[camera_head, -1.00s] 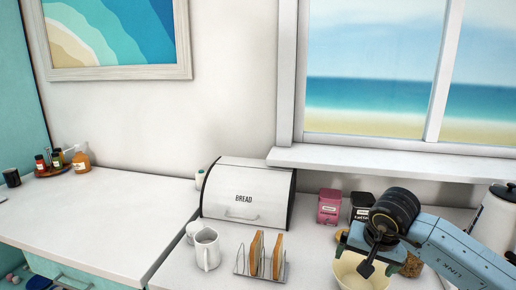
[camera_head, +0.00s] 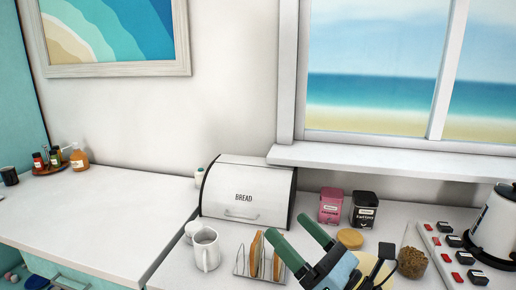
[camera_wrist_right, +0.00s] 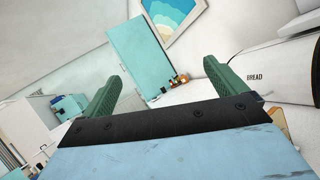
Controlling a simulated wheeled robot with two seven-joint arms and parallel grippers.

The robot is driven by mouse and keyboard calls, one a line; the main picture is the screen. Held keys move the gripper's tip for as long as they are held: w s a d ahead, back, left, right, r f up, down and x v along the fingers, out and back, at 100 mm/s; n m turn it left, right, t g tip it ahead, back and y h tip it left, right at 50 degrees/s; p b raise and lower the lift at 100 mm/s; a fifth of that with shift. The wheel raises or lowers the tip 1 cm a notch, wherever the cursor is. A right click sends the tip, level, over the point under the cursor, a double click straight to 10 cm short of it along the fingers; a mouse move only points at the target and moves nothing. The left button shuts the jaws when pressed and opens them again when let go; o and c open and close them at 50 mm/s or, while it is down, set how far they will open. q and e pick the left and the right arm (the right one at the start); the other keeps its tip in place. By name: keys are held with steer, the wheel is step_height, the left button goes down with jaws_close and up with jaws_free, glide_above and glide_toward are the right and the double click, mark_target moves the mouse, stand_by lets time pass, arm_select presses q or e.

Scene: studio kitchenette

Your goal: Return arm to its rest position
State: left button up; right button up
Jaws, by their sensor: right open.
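My right gripper (camera_head: 295,242) is at the bottom of the head view, its two green fingers spread apart with nothing between them. It is in front of the toast rack (camera_head: 240,268) and overlaps its right side in the picture. In the right wrist view the open fingers (camera_wrist_right: 160,90) frame the far wall and a teal door (camera_wrist_right: 139,57), with empty space between them. The rest of my right arm is mostly below the picture. My left gripper is in neither view.
A bread bin (camera_head: 246,192), white mug (camera_head: 206,249), pink tin (camera_head: 331,206) and black tin (camera_head: 364,209) stand on the counter. A power strip (camera_head: 455,258), a cork-like ball (camera_head: 412,263) and a kettle (camera_head: 496,228) are at right. The left counter (camera_head: 95,212) is mostly clear.

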steer(key=s+d+f+m+g+h, duration=0.1)
steer(key=s+d+f+m+h, duration=0.1)
steer(key=d+f+m+h, duration=1)
steer(key=s+d+f+m+h, duration=0.2)
steer(key=d+f+m+h, duration=0.3)
steer(key=m, duration=1.3)
steer(key=s+a+f+m+g, duration=0.1)
steer(key=s+f+m+g, duration=0.4)
steer(key=s, duration=0.4)
steer(key=s+f+m+g, duration=0.4)
steer(key=s+f+g, duration=0.25)
steer(key=s, duration=0.35)
step_height(320, 180, down, 27)
steer(key=s+g+y, duration=0.1)
steer(key=s+g, duration=0.1)
steer(key=s+d+f+b, duration=0.1)
steer(key=s+d+f, duration=0.1)
steer(key=s+f, duration=1.2)
steer(key=shift+s+d+f+n+g, duration=0.15)
steer(key=shift+s+n+g, duration=0.2)
steer(key=shift+s, duration=0.9)
